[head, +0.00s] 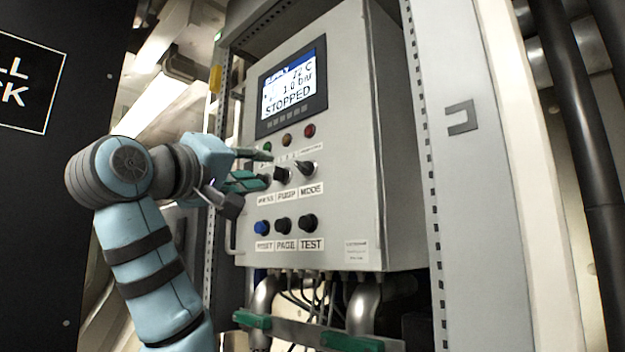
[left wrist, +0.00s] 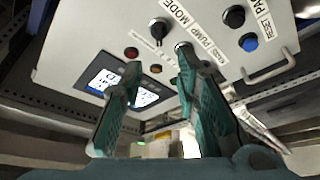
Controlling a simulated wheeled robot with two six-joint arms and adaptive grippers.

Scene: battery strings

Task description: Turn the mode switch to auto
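The mode switch is a black rotary knob (head: 306,168) above the MODE label, rightmost in the upper row on the grey control box. It also shows in the left wrist view (left wrist: 158,30), beyond and above the fingertips. Its setting is too small to read. My left gripper (head: 258,168) is at the left of this row, near the PUMP knob (head: 282,174). In the left wrist view its two green fingers stand apart with nothing between them, and the right finger partly covers the PUMP knob (left wrist: 183,48). The leftmost knob is hidden. My right gripper is not identifiable.
The box's screen (head: 291,86) reads STOPPED. Indicator lamps (head: 287,140) sit above the knobs, and RESET, PAGE and TEST buttons (head: 283,225) sit below. Pipes, cables and green parts (head: 352,342) are under the box. A grey cabinet frame (head: 465,180) stands at right.

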